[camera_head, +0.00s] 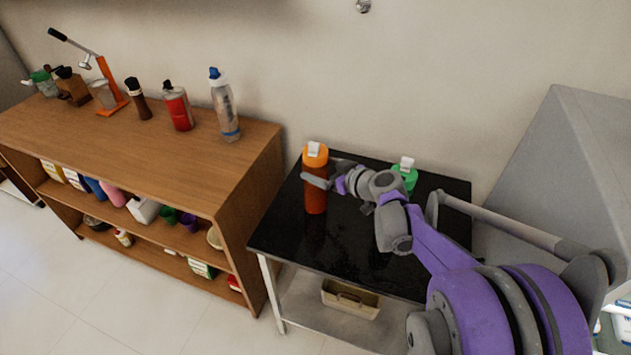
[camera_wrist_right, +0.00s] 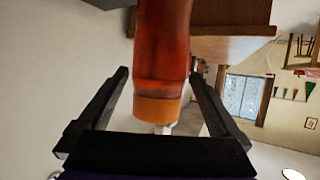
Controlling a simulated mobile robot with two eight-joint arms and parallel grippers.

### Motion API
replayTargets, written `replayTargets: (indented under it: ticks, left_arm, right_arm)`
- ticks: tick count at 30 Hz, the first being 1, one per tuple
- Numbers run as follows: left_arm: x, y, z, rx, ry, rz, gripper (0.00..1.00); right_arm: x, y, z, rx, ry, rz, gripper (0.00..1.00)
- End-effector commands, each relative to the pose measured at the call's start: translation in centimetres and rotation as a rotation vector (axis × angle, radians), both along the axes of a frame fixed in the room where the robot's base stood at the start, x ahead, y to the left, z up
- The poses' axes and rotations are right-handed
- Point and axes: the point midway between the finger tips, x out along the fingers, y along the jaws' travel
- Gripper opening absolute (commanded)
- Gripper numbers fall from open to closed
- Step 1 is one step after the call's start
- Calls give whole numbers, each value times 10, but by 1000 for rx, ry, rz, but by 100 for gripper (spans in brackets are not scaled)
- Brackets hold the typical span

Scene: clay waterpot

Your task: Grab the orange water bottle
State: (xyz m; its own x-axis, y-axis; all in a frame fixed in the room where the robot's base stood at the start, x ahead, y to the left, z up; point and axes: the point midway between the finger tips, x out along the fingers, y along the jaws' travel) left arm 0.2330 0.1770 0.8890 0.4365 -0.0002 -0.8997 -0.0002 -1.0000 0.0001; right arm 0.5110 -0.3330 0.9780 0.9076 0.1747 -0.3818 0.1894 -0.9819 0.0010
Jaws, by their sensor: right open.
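The orange water bottle (camera_head: 315,190) stands upright on the black-topped table (camera_head: 290,240). It has an orange cap with a white spout. In the right wrist view the bottle (camera_wrist_right: 163,50) hangs upside down in the picture, its cap between the two fingers. My right gripper (camera_head: 318,180) is at the upper part of the bottle in the head view. In the wrist view its fingers (camera_wrist_right: 160,88) are open, one on each side of the bottle, with a gap on the left; the right finger is close to it. My left gripper is in neither view.
A green bottle (camera_head: 406,175) stands behind my right arm on the same table. A wooden shelf (camera_head: 180,150) with several bottles and tools is on the left. A grey cabinet (camera_head: 560,170) is on the right. The table's front left is clear.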

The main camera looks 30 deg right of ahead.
Motion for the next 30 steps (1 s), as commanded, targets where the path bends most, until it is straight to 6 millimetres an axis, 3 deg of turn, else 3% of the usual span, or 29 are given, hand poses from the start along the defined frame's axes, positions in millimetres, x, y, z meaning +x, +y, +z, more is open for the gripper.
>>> replayTargets:
  ticks: [6,14,30]
  left_arm:
    - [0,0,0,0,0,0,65]
    - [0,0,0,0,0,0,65]
    - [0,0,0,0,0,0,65]
  right_arm:
    - [23,5,-9,2,0,1,100]
    - [24,5,-9,1,0,1,98]
    - [24,5,-9,0,0,1,1]
